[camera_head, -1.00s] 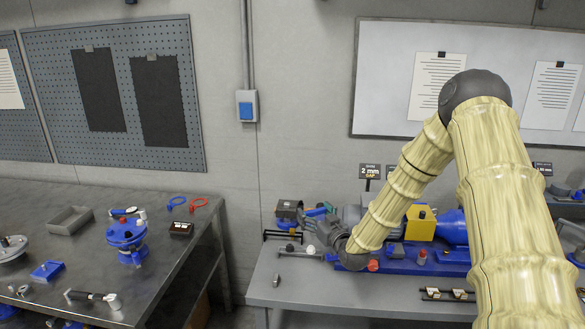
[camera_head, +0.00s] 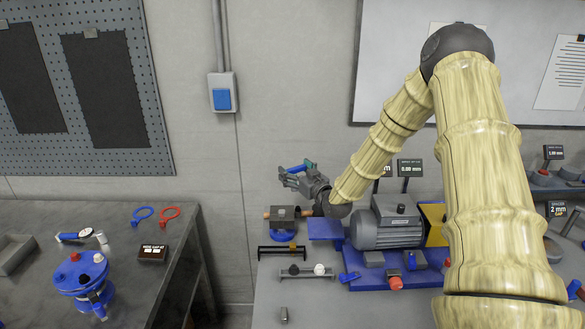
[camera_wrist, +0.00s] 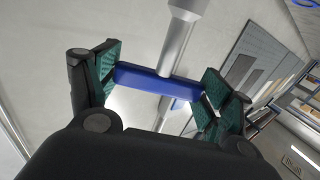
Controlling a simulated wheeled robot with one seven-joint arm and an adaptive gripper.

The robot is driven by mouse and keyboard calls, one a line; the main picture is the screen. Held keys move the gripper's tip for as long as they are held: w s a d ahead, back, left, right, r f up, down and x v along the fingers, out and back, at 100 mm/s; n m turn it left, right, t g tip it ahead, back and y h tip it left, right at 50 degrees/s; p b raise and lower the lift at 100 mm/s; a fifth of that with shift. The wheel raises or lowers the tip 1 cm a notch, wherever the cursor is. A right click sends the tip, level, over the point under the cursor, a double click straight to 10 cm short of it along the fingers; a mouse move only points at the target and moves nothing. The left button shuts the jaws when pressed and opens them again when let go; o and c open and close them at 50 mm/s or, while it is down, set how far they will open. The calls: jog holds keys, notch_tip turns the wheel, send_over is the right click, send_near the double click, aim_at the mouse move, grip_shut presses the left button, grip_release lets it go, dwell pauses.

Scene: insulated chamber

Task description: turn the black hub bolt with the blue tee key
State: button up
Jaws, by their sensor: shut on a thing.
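My gripper (camera_head: 296,174) is raised above the left end of the right-hand bench. It is shut on the blue tee key (camera_wrist: 155,80). In the wrist view, the blue crossbar lies between the two green-padded fingers, and the grey shank (camera_wrist: 178,45) extends away from its middle. In the head view, only a small blue part of the key (camera_head: 299,168) shows at the fingers. The key is clear of the bench. I cannot pick out the black hub bolt in either view.
Below my gripper stands a grey block on a blue base (camera_head: 284,235). A grey motor (camera_head: 382,228) on a blue plate is to its right. The left bench (camera_head: 32,290) carries a blue round fixture (camera_head: 80,280).

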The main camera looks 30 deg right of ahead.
jog(key=shift+s+r, duration=0.15)
jog(key=shift+s+d+r, duration=0.1)
jog(key=shift+s, duration=0.05)
jog(key=shift+s+d+f, duration=0.1)
jog(key=shift+d+f, duration=0.15)
jog(key=shift+d, duration=0.2)
jog(key=shift+s+a+f+b, duration=0.15)
jog(key=shift+f+b, duration=0.1)
jog(key=shift+b, duration=0.2)
jog(key=shift+f+b, duration=1.85)
jog(key=shift+f, duration=0.7)
jog(key=shift+f, duration=1.25)
dwell(0.8)
